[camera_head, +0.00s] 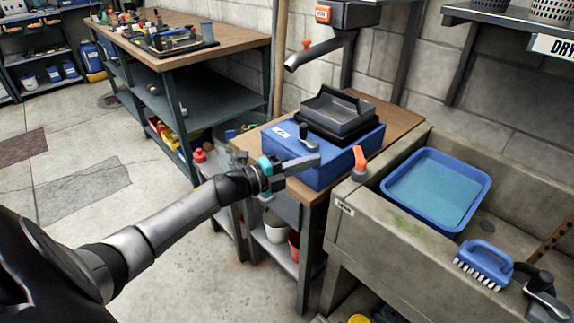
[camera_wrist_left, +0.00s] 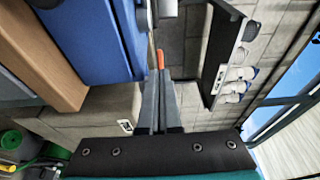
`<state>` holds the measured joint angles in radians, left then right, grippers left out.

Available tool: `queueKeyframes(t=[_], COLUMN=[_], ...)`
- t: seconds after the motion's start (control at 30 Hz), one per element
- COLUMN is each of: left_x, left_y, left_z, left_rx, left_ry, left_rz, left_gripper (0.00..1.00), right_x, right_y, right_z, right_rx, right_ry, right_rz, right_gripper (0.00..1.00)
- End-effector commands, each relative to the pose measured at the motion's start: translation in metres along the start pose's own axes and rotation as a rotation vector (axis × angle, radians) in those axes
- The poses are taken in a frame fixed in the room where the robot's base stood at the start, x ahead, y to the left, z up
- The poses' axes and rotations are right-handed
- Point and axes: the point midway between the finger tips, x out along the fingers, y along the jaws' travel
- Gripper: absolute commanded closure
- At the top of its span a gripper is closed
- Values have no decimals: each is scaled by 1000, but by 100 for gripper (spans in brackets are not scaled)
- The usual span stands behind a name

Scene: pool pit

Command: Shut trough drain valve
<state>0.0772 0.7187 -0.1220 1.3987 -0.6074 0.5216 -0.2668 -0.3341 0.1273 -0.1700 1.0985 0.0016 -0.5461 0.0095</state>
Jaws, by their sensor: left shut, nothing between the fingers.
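The drain valve has an orange lever (camera_head: 360,158) on a grey fitting at the left rim of the concrete trough (camera_head: 352,238). The lever stands up, slightly tilted. My left gripper (camera_head: 308,163) is shut and empty, left of the lever and apart from it in the head view, in front of the blue box. In the left wrist view the closed grey fingers (camera_wrist_left: 159,95) point toward the orange lever (camera_wrist_left: 160,59), which shows just past their tips. Whether they touch is unclear.
A blue box (camera_head: 335,165) with a dark tray on top stands on the wooden bench left of the trough. A blue basin (camera_head: 476,170) and a blue brush (camera_head: 484,263) rest on the trough. A grey spout (camera_head: 315,52) hangs above. Open floor lies left.

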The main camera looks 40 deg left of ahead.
Motion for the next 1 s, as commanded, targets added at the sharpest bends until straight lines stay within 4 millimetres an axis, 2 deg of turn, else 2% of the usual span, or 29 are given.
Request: queueKeyframes(t=[0.2,0.4,0.83,0.93,1.0], left_x=[-34,-53,-60,-60,-61], left_y=[0,0,0,2,11], left_z=[0,0,0,1,3], left_rx=[0,0,1,-7,-40], left_ry=[0,0,1,-6,-34], left_rz=[3,1,0,2,11], left_gripper=[100,100,100,100,100], right_x=[3,6,7,7,7], right_y=[6,10,11,11,11], right_z=[14,22,26,25,25], right_rx=[-2,-3,-3,-3,-3], right_ry=[-4,-4,-4,-3,-3], right_rz=[8,12,13,14,14], right_gripper=[45,45,45,55,63])
